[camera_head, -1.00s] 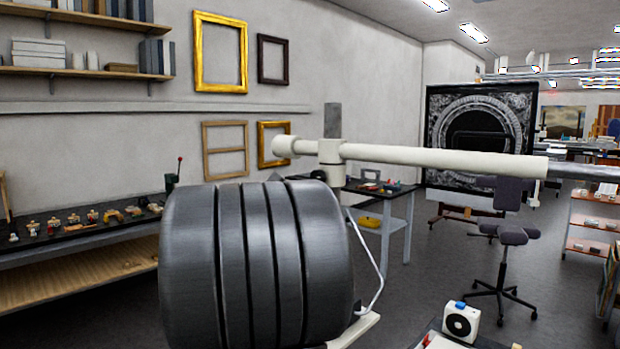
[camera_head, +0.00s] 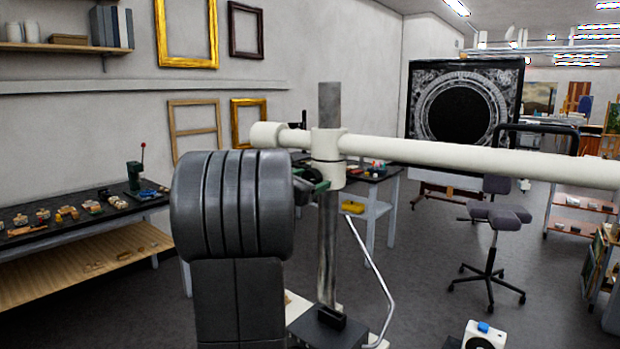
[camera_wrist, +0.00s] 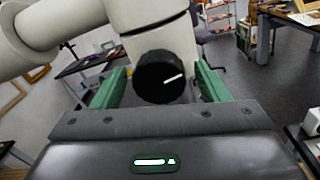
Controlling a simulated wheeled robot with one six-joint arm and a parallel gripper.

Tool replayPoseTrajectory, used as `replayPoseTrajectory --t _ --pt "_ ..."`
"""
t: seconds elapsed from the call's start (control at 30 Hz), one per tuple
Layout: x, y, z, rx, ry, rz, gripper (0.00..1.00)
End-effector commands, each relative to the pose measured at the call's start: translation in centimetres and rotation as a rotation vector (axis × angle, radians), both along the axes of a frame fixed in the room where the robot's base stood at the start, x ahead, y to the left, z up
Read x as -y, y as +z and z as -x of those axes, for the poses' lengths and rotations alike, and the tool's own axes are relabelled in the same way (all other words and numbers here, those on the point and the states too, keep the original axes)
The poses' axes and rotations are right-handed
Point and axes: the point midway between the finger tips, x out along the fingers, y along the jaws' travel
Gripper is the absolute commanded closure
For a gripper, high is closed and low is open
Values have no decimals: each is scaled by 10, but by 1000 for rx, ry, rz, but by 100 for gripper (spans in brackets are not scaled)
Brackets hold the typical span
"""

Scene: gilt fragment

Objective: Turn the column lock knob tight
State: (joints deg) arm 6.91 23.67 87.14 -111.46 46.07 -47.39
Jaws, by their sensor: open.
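The column lock knob (camera_wrist: 160,77) is round and black with a white line mark. In the wrist view it sits on the cream collar (camera_wrist: 152,20), between the two green fingers of my gripper (camera_wrist: 159,90). The fingers stand apart, one on each side, with a visible gap to the knob. The white line points to the right and slightly up. In the head view my gripper (camera_head: 318,186) is at the collar (camera_head: 327,158) on the grey column (camera_head: 328,250). The knob is mostly hidden there behind my arm.
A long cream boom (camera_head: 480,159) runs right from the collar at gripper height. A thin bent metal rod (camera_head: 375,270) rises beside the column. A stool (camera_head: 495,215) and a blue-grey side table (camera_head: 370,200) stand behind. A workbench (camera_head: 80,225) lines the left wall.

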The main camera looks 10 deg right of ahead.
Motion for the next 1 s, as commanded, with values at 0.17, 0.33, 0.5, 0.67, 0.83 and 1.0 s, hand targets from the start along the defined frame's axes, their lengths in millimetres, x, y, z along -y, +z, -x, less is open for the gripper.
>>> replayPoseTrajectory --t 0.17,0.33,0.5,0.67,0.83,1.0 --pt "2 0 -1 1 0 0 32" --pt "1 0 -1 1 0 -1 43" --pt "1 0 -1 1 0 -1 76" --pt "1 -1 -1 4 0 -3 76" --pt "1 -3 -1 33 0 -26 76" --pt "1 -6 -1 102 1 -78 76"
